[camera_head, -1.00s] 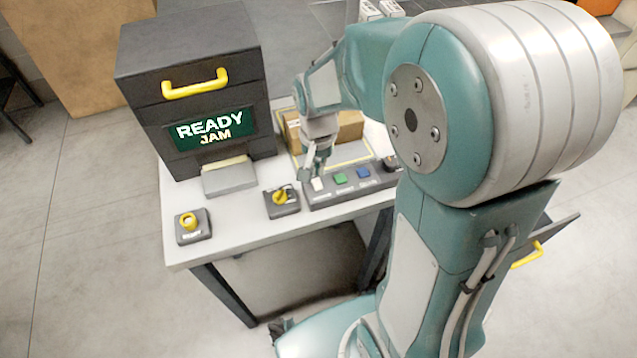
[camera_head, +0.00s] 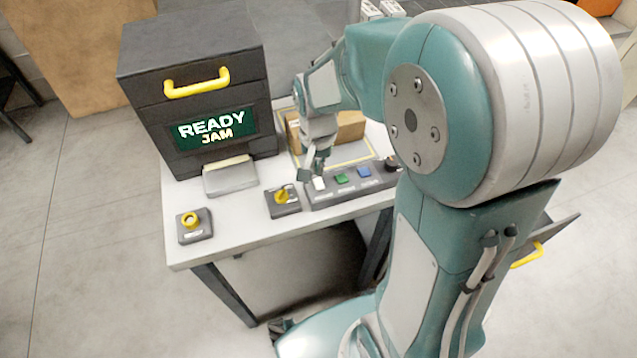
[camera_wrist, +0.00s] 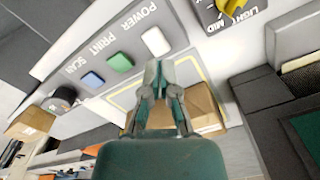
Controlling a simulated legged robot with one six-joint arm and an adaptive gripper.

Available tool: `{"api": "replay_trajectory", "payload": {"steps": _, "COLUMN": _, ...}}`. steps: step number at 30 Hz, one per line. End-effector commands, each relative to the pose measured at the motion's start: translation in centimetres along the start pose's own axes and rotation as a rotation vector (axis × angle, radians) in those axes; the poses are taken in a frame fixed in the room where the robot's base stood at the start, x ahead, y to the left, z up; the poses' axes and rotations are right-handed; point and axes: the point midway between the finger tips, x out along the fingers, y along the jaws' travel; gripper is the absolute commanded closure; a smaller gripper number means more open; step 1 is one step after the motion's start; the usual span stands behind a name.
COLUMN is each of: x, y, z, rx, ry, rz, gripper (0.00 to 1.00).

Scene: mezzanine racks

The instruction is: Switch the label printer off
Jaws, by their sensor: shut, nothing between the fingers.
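The label printer (camera_head: 200,90) is a dark box with a yellow handle, and its lit screen (camera_head: 212,129) reads READY and JAM. A grey control panel (camera_head: 352,186) on the table carries a white button (camera_head: 319,184), a green button (camera_head: 341,178) and a blue button (camera_head: 363,172). In the wrist view the white button (camera_wrist: 155,41) is labelled POWER, the green one PRINT and the blue one SCAN. My gripper (camera_head: 311,173) is shut and empty, close to the white button. In the wrist view its fingertips (camera_wrist: 160,68) lie just short of that button; I cannot tell whether they touch.
A yellow rotary switch (camera_head: 283,194), labelled LIGHT in the wrist view, sits left of the panel. A yellow button box (camera_head: 194,224) stands at the table's front left. A dark knob (camera_head: 391,163) is at the panel's right end. A cardboard box (camera_head: 350,127) lies behind the panel.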

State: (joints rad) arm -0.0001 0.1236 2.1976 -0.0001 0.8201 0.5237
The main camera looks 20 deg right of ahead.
Motion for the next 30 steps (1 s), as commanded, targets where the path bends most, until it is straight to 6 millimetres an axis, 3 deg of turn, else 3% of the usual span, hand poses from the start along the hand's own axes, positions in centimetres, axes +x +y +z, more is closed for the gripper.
{"api": "replay_trajectory", "payload": {"steps": 30, "x": 1.4, "y": 0.0, "z": 0.0, "rx": 0.000, "ry": -0.001, "rz": 0.000, "gripper": 1.00}}
